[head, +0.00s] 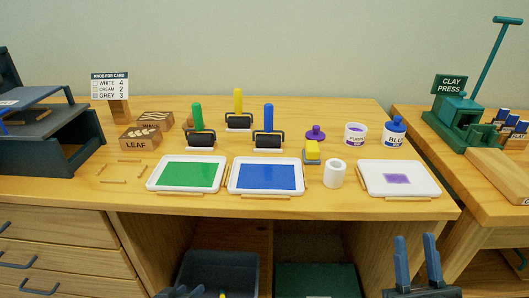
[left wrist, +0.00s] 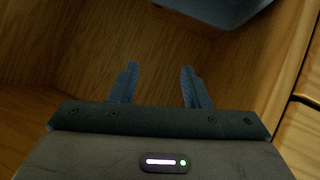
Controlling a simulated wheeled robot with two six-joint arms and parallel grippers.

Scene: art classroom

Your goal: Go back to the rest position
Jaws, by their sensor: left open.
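My left gripper (head: 178,292) barely shows at the bottom edge of the head view, low in front of the table, with most of it cut off. In the left wrist view my left gripper (left wrist: 159,70) has its two fingers apart with nothing between them, against wooden boards. My right gripper (head: 414,240) is at the lower right of the head view, in front of the table and below its top. Its two fingers point up, are apart and hold nothing.
The wooden table (head: 270,208) carries a green tray (head: 187,175), a blue tray (head: 266,176), a white tray with a purple patch (head: 398,179), rollers and jars. A grey bin (head: 218,272) sits underneath; a bin shows in the wrist view (left wrist: 215,10). A clay press (head: 455,118) stands right.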

